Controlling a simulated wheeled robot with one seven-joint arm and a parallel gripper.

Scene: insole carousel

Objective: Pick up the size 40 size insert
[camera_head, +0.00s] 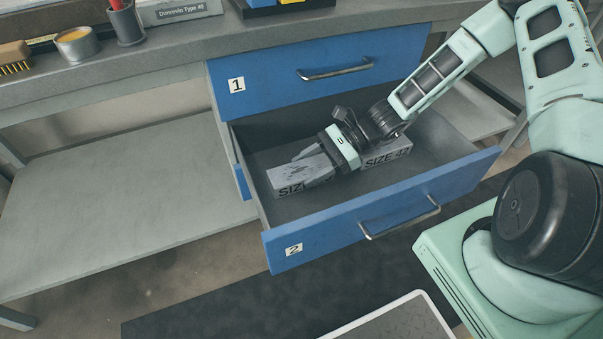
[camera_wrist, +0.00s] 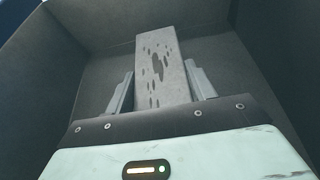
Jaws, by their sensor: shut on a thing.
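Drawer 2 (camera_head: 290,250) is pulled open. Inside it, at the left, is a grey block-shaped size insert (camera_head: 290,174) with a speckled top and "SIZ" on its front; a finger hides the rest, so I cannot read the number. My gripper (camera_head: 314,167) is shut on this insert, a finger on each side. In the wrist view, the insert (camera_wrist: 160,70) stands out beyond my gripper (camera_wrist: 161,88). I cannot tell whether it touches the drawer floor. A second grey insert (camera_head: 388,154) lies to the right, partly under my arm; its label seems to read "SIZE 42".
Drawer 1 (camera_head: 270,88) above is closed. The drawer walls surround the inserts, with bare floor at the right. The worktop (camera_head: 120,70) holds a brush (camera_head: 14,54), a tin (camera_head: 76,45) and a dark cup (camera_head: 127,24). A grey lower shelf (camera_head: 110,190) is empty.

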